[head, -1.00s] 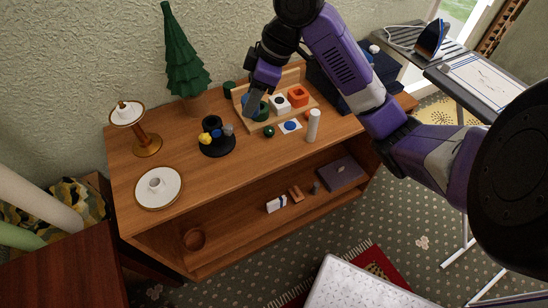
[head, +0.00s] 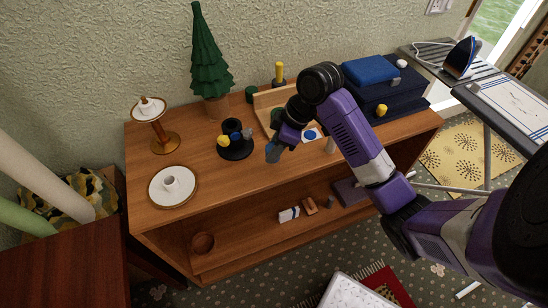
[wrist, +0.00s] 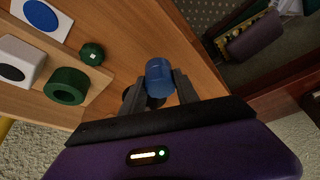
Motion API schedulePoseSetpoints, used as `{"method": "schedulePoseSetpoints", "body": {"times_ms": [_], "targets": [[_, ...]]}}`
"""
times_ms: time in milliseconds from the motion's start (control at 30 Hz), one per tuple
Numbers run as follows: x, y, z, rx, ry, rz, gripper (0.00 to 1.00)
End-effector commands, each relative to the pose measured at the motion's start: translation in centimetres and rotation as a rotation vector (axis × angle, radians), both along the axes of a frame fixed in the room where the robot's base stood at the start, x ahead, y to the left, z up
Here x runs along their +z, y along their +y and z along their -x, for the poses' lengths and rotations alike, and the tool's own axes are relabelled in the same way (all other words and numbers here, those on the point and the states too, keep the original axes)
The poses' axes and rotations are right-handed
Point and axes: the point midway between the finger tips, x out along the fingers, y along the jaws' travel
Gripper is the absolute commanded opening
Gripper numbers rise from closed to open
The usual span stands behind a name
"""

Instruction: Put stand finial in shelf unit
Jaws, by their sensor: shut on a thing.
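My gripper (wrist: 160,92) is shut on a small blue cylindrical piece (wrist: 159,76), apparently the stand finial. A dark part shows beside it between the fingers. In the head view my gripper (head: 273,151) hangs over the front part of the shelf unit's top, and the held piece is hard to make out. The shelf unit (head: 222,190) is low and wooden, with an open lower shelf (head: 245,237) facing front. The black stand (head: 236,152) with yellow, blue and grey knobs is on its top, just left of my gripper.
On the top are a white dish (head: 158,190), a cup stand (head: 162,135), a green tree (head: 209,65) and navy boxes (head: 388,100).

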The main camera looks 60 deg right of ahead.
Motion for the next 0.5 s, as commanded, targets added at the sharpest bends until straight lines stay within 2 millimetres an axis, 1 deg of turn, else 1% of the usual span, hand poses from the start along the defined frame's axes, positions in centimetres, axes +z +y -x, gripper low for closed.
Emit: {"method": "schedulePoseSetpoints", "body": {"times_ms": [133,300,400,500], "targets": [[-1.3,0.0,0.1,-0.001,0.001,-0.002,0.00],[-3.7,0.0,0.1,-0.002,0.001,-0.003,0.00],[-4.3,0.0,0.0,-0.001,0.000,0.000,0.00],[-4.2,0.0,0.0,0.000,0.000,0.000,0.00]]}}
